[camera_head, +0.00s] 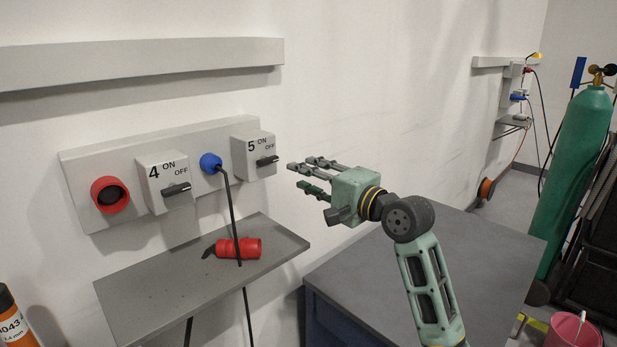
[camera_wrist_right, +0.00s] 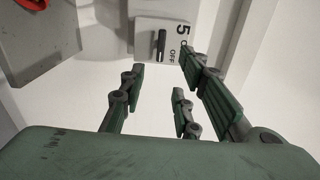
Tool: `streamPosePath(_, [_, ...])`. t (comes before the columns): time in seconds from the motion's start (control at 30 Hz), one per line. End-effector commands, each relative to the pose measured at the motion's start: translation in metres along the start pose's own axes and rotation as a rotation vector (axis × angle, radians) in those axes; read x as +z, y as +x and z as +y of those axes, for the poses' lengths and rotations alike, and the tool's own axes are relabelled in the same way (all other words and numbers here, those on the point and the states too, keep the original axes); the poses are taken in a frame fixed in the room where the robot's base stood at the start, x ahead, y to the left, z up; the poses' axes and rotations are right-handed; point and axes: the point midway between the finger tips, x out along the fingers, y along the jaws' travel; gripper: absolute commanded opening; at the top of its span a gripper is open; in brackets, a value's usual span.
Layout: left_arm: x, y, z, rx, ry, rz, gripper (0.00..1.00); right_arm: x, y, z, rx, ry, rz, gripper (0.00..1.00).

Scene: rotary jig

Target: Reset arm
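My right gripper (camera_head: 312,175) is open and empty, in the air to the right of the switch box marked 5 (camera_head: 253,155). Its fingers point left toward the wall and stand apart from the black knob (camera_head: 267,161) of that box. In the right wrist view the spread fingers (camera_wrist_right: 155,100) show with nothing between them, and the switch box 5 (camera_wrist_right: 165,38) lies beyond the fingertips. The knob of switch box 4 (camera_head: 176,189) points toward OFF, as does the knob of box 5. My left gripper is not in view.
A grey shelf (camera_head: 165,291) under the panel holds a red plug (camera_head: 238,248). A blue plug (camera_head: 211,163) with a black cable sits in the panel, right of a red socket (camera_head: 110,195). A grey table (camera_head: 400,275) lies below my right arm. A green gas cylinder (camera_head: 577,165) stands at right.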

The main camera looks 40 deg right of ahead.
Motion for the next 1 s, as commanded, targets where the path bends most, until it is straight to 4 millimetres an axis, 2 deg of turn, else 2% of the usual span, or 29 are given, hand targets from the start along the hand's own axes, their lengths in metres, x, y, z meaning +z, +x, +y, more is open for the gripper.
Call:
streamPosePath(0.37, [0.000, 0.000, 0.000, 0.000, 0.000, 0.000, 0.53, 0.000, 0.001, 0.000, 0.001, -0.001, 0.000, 0.30])
streamPosePath(0.47, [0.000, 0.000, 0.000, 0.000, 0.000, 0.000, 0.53, 0.005, 0.002, 0.012, 0.026, -0.025, -0.004, 0.30])
streamPosePath(0.57, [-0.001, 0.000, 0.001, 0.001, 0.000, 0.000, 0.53, 0.020, 0.004, 0.049, 0.107, -0.109, -0.017, 0.30])
streamPosePath(0.67, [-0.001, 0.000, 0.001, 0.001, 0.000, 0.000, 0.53, 0.046, 0.000, 0.110, 0.239, -0.259, -0.052, 0.30])
streamPosePath(0.7, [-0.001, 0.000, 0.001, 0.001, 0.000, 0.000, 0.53, 0.059, -0.005, 0.138, 0.299, -0.332, -0.075, 0.30])
streamPosePath(0.77, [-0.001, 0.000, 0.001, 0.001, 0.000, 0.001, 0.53, 0.078, -0.016, 0.179, 0.389, -0.445, -0.118, 0.30])
streamPosePath(0.8, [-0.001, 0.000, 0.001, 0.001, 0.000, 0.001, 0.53, 0.090, -0.026, 0.205, 0.448, -0.521, -0.152, 0.30])
streamPosePath(0.87, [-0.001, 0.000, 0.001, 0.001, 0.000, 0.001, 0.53, 0.110, -0.044, 0.244, 0.532, -0.634, -0.212, 0.30])
streamPosePath(0.9, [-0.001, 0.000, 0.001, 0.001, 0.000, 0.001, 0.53, 0.123, -0.058, 0.268, 0.585, -0.708, -0.258, 0.30])
streamPosePath(1.0, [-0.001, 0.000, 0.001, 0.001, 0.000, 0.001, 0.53, 0.155, -0.100, 0.322, 0.705, -0.889, -0.389, 0.30])
